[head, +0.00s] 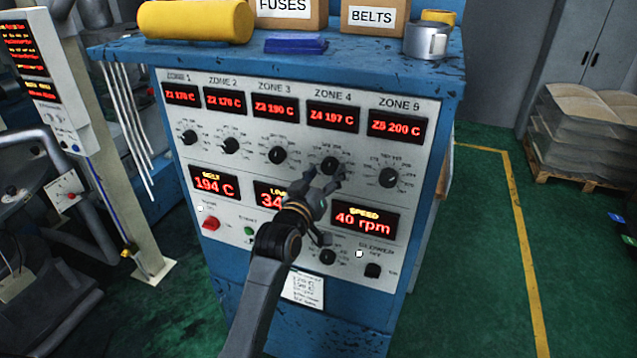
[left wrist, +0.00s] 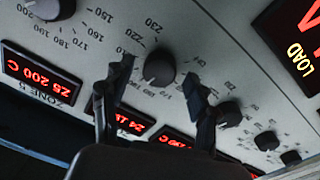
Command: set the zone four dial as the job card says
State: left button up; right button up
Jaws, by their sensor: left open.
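The zone four dial (head: 330,165) is a black round knob with a printed scale, below the red display (head: 333,117) reading Z4 197 C. My left gripper (head: 331,181) is open in front of the panel, just below this dial in the head view. In the left wrist view the dial (left wrist: 158,68) shows between the two spread fingers of the left gripper (left wrist: 159,74), with no clear contact. A white printed sheet (head: 303,289) is on the lower front; its text is too small to read. My right gripper is not in view.
The zone three dial (head: 278,155) and zone five dial (head: 389,177) flank it. Below are a speed display (head: 364,219) and a red switch (head: 211,224).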

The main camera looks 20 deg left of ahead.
pick_arm(q)
jog(key=s, duration=1.1)
jog(key=shift+s+a, duration=0.35)
jog(key=shift+a, duration=0.05)
jog(key=shift+f, duration=0.2)
